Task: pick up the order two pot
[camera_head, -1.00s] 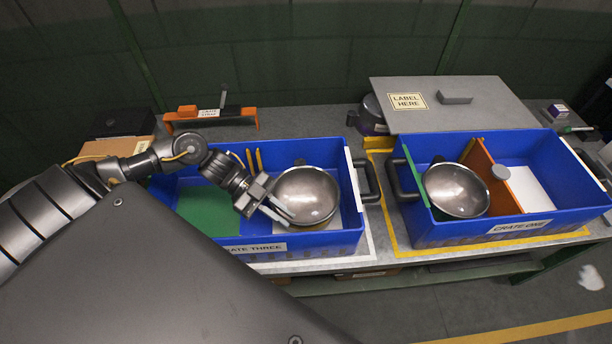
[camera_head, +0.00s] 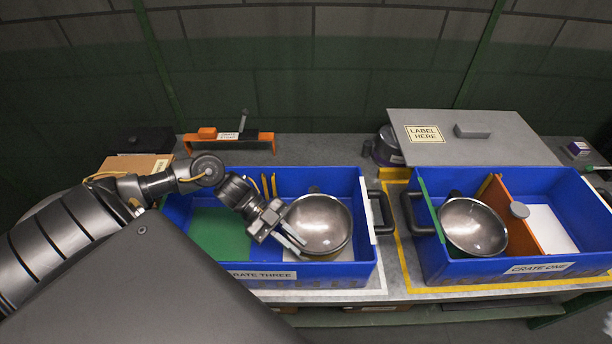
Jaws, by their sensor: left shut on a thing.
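A round steel pot (camera_head: 320,226) sits at the right side of the blue crate three (camera_head: 322,274), its open top facing up. My left gripper (camera_head: 288,240) is at the pot's left front rim, its fingers shut on that rim. Whether the pot's base touches the crate floor is hidden. A second steel pot (camera_head: 474,229) is in the left compartment of the blue crate one (camera_head: 502,270), tilted towards me. No order mark is readable on either pot.
Crate three has a green floor panel (camera_head: 218,232) at left and yellow dividers at the back. An orange divider (camera_head: 515,222) splits crate one.

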